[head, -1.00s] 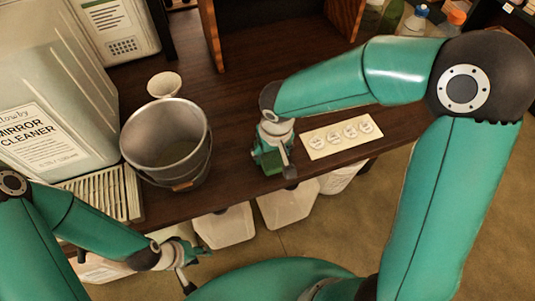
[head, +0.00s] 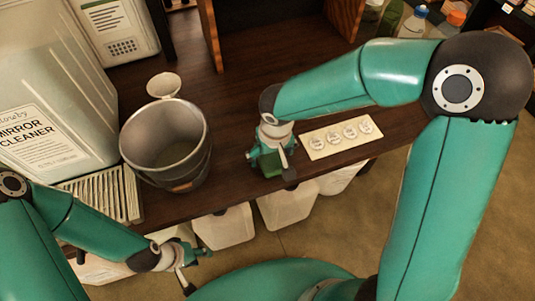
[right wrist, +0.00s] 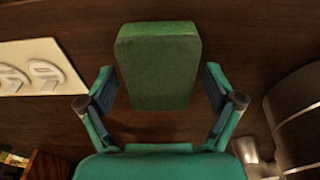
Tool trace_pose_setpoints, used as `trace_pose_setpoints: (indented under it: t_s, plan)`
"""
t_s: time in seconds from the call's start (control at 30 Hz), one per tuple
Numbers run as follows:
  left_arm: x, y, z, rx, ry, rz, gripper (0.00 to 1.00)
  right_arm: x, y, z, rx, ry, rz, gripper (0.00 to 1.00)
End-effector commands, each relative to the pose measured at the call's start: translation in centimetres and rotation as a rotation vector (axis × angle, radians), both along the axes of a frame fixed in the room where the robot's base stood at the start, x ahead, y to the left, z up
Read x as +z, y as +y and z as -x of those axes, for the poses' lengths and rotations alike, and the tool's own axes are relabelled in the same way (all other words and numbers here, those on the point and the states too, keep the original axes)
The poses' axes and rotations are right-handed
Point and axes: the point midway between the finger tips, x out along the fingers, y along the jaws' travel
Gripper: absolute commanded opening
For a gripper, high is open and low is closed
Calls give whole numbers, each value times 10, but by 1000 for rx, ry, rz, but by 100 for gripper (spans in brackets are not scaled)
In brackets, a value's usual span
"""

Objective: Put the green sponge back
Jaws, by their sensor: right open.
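The green sponge (right wrist: 158,65) lies on the dark wooden counter in the right wrist view, its near end between the fingers of my right gripper (right wrist: 160,88). The fingers are open, one on each side, with small gaps to the sponge. In the head view my right gripper (head: 275,150) is low over the counter's front part, and the sponge (head: 269,163) shows partly behind it. My left gripper (head: 195,266) is open and empty below the counter's front edge, at the lower left.
A pale plate with several round buttons (head: 340,137) is to the right. Large jugs (head: 225,228) stand below the counter.

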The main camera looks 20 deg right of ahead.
Motion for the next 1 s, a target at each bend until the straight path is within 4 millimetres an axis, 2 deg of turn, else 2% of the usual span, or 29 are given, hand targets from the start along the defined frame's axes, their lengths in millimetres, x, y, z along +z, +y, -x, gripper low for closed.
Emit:
trace_pose_setpoints:
  t_s: [0.17,0.6,0.8,1.0]
  plan:
    - [4,0,0,0,0,0,40,20,0,2,0,-5,0,91]
    - [14,0,0,0,0,0,40,103,0,14,0,-4,-1,91]
    - [15,0,0,0,0,0,40,119,0,17,1,-2,-1,91]
    - [15,0,0,0,0,0,40,120,0,18,1,0,0,91]
